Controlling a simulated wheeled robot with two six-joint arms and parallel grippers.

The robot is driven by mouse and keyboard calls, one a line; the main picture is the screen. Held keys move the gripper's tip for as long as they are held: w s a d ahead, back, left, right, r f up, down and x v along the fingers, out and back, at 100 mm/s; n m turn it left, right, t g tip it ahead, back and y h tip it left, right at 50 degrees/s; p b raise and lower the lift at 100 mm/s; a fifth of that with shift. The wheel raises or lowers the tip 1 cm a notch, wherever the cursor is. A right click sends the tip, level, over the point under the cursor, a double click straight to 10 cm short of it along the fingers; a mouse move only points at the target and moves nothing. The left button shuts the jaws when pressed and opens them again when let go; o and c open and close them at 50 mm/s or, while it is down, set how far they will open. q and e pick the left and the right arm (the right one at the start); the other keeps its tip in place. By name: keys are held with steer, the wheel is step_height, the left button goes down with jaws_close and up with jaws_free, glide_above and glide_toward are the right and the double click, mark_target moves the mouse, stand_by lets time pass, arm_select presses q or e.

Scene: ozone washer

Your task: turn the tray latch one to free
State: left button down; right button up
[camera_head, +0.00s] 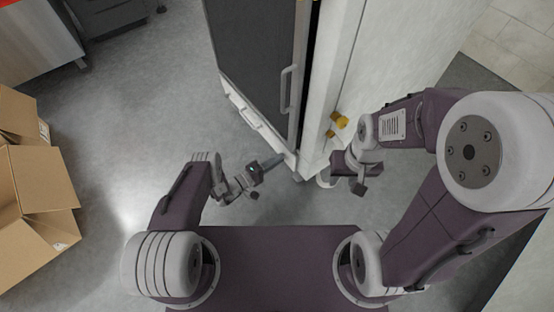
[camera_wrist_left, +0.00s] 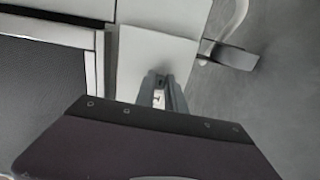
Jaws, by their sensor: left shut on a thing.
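My left gripper (camera_head: 268,165) is at the lower corner of the ozone washer (camera_head: 345,60). In the left wrist view its two fingers (camera_wrist_left: 160,82) are nearly together over a pale panel (camera_wrist_left: 150,55). They are shut on a small dark part, which I take to be the tray latch; the fingers hide most of it, so its angle is unclear. My right gripper (camera_head: 352,180) hangs beside the washer's right side, near two yellow knobs (camera_head: 340,119). It appears empty, but its jaw opening is not clear.
The washer's dark door (camera_head: 250,50) has a grey handle (camera_head: 290,90). A white strip (camera_head: 250,118) runs along its lower left edge. Cardboard boxes (camera_head: 35,190) stand at far left, a bench (camera_head: 40,40) at upper left. The floor (camera_head: 140,120) between is clear.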

arm_select(q)
steer(key=c, duration=1.4)
jaws_free()
steer(key=shift+c, duration=0.2)
steer(key=p+v, duration=0.4)
steer(key=v, duration=0.5)
